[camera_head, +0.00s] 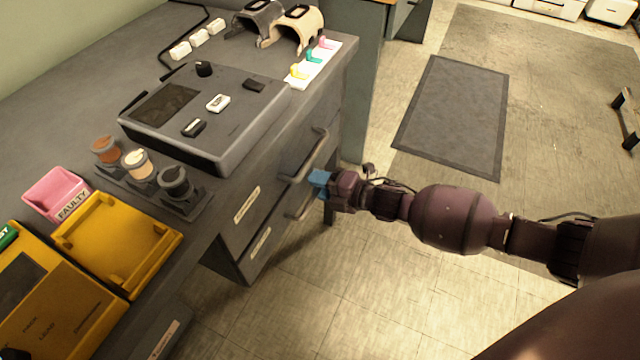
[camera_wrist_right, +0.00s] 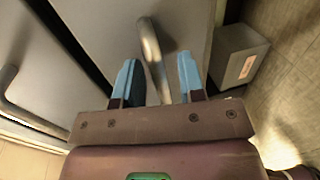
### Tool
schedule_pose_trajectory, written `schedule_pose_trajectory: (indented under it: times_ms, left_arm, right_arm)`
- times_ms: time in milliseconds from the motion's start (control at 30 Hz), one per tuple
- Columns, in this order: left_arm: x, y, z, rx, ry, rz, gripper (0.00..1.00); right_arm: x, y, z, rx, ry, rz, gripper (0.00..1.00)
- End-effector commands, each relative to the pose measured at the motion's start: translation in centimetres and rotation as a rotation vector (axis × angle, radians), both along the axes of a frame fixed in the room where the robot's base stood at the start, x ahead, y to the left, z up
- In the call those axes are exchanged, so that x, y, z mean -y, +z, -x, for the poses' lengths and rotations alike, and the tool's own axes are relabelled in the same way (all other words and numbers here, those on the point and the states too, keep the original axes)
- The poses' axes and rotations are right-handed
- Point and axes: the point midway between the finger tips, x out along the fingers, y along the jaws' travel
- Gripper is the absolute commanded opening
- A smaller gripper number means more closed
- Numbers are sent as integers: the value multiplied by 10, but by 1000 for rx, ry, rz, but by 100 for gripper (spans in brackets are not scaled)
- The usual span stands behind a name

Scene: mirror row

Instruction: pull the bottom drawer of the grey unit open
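The grey unit (camera_head: 290,145) stands under the worktop, with two labelled drawers showing on its front. The bottom drawer (camera_head: 260,243) has a bar handle (camera_head: 299,211), partly hidden by my right gripper. The upper drawer's handle (camera_head: 312,155) is just above. My right gripper (camera_head: 320,183) is at the drawer front, by the handles. In the right wrist view its blue fingers (camera_wrist_right: 158,80) are apart, with a metal handle (camera_wrist_right: 150,45) between them. Finger contact is not clear. A second handle (camera_wrist_right: 18,110) shows at the left there. My left gripper is not in view.
The worktop above holds a grey control box (camera_head: 225,120), a pink bin (camera_head: 55,190) and a yellow tray (camera_head: 120,240). A dark mat (camera_head: 455,115) lies on the floor. The tiled floor in front of the drawers is clear.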

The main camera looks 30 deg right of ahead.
Motion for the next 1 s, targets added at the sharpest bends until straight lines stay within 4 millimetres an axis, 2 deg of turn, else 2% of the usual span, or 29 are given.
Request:
schedule_pose_trajectory:
  times_ms: [33, 233, 667, 867, 1000]
  left_arm:
    - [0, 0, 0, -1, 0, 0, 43]
    - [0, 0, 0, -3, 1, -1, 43]
    - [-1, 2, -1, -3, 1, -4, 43]
    - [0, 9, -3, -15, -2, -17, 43]
    - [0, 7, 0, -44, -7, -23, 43]
  right_arm:
    - [0, 0, 0, 0, 0, 0, 30]
    - [0, 0, 0, 0, 0, 0, 0]
    - [5, 1, 5, 1, -1, 1, 0]
    - [23, 4, 28, 2, -3, 1, 0]
    - [44, 5, 54, 3, -4, 1, 0]
